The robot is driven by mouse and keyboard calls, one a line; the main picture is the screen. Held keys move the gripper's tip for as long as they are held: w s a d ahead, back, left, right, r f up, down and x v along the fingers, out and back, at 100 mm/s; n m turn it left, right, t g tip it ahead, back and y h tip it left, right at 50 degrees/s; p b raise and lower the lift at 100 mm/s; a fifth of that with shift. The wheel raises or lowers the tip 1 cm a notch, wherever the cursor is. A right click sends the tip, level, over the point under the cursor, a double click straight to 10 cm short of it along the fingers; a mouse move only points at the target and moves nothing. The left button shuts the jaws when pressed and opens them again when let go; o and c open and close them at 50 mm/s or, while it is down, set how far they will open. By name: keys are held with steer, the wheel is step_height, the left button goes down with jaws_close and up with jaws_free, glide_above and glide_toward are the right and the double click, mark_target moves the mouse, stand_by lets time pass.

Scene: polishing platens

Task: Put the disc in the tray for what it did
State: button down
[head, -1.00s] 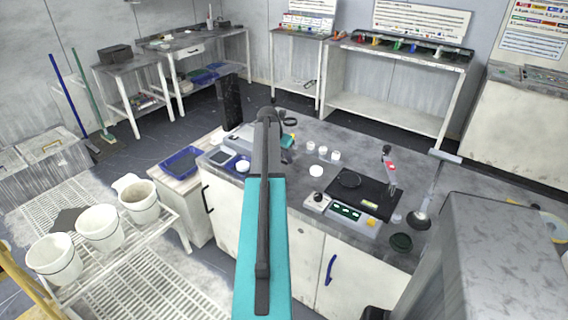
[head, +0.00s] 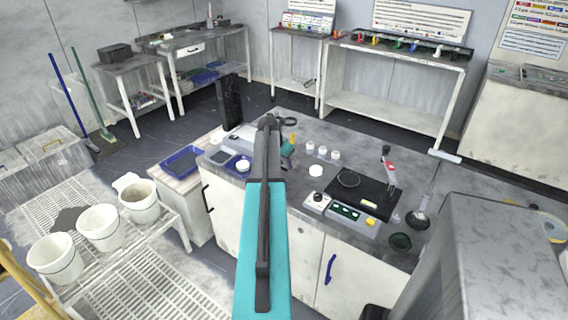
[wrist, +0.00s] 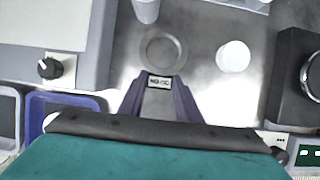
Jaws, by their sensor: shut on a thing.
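My gripper (wrist: 160,82) shows in the wrist view as two dark purple fingers, closed around a small pale label with dark lettering, too small to read surely. A round grey disc (wrist: 163,48) with a paler rim shows just past the fingertips and appears to be held at its near edge. In the head view my arm hides the gripper and the disc. A blue tray (wrist: 35,120) lies to the lower left in the wrist view, with a greyish tray (wrist: 9,92) left of it. In the head view a blue tray (head: 230,168) sits at the counter's left end.
A white round container (wrist: 233,56) stands right of the disc. A box with a black knob (wrist: 50,68) stands left. The black polishing machine (head: 370,197) and its control panel (head: 345,213) stand to the right. Another blue tray (head: 170,168) lies on a side stand.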

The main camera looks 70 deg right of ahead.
steer(key=c, duration=1.3)
jaws_free()
steer(key=b+v, duration=0.1)
steer(key=v, duration=1.1)
steer(key=shift+b, duration=0.4)
